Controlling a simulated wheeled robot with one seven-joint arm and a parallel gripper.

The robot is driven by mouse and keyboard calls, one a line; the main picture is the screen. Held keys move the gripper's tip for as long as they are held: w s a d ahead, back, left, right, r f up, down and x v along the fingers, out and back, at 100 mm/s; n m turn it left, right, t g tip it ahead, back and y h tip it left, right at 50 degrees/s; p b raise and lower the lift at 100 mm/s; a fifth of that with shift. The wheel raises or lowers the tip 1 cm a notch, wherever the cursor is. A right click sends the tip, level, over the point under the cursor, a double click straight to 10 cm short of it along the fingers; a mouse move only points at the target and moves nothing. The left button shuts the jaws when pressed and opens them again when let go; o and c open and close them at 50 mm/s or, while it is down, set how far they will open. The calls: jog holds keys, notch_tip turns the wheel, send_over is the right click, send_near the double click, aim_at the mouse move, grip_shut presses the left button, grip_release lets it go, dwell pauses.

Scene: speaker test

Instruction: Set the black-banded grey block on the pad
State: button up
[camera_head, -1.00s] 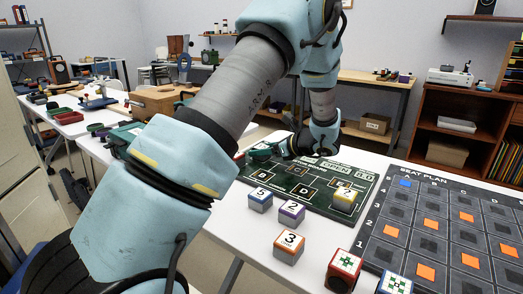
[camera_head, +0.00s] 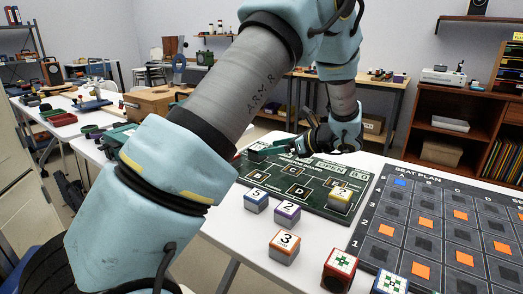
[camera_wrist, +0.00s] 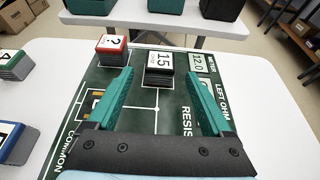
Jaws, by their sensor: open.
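In the wrist view a grey block with a black band (camera_wrist: 158,79) and a white top marked 15 stands on the dark green board (camera_wrist: 148,107). My gripper (camera_wrist: 157,73) is open, its two green fingers reaching toward the block's left and right sides with gaps showing. I cannot tell how far the tips are beside it. In the head view my gripper (camera_head: 264,151) is low over the far left part of the board (camera_head: 318,207); the black-banded block is not clear there. The board bears outlined lettered squares, including B and D; which is the pad I cannot tell.
A red-banded block (camera_wrist: 111,48) stands left of the black-banded one. A yellow-banded block (camera_head: 340,199) sits on the board's right part. Blue (camera_head: 256,201), purple (camera_head: 287,213) and orange (camera_head: 284,247) blocks stand in front. A seat plan board (camera_head: 445,235) lies at right.

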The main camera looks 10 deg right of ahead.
jog(key=shift+v, duration=2.55)
jog(key=shift+r, duration=0.1)
